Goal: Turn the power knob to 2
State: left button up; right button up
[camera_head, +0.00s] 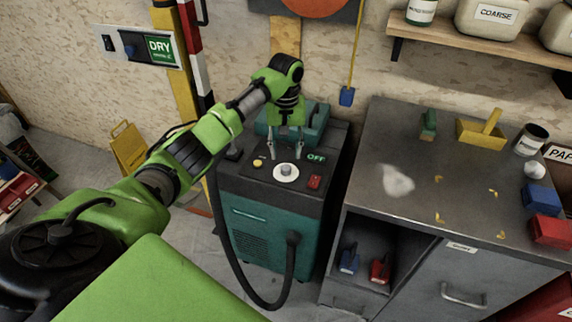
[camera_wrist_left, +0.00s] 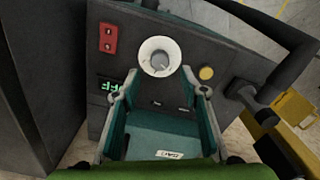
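The power knob (camera_head: 287,171) is a white round dial with a grey centre on the dark top panel of a teal machine (camera_head: 262,225). It also shows in the left wrist view (camera_wrist_left: 160,57). A green display (camera_head: 316,158) beside it reads OFF. My left gripper (camera_head: 286,152) is over the panel, just behind the knob in the head view, its two fingers apart with nothing between them. In the left wrist view the fingertips (camera_wrist_left: 159,88) point toward the knob, apart from it as far as I can tell. My right gripper is not in view.
A red switch (camera_head: 314,182) and a yellow button (camera_head: 257,163) flank the knob. A black hose (camera_head: 289,262) loops down the machine's front. A grey workbench (camera_head: 400,150) with several small items stands at the right. A yellow floor sign (camera_head: 128,149) stands at the left.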

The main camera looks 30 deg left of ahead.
aim_at(286, 168)
pick_arm(q)
notch_tip(286, 168, down, 7)
jog(key=shift+r, duration=0.15)
jog(key=c, duration=1.1)
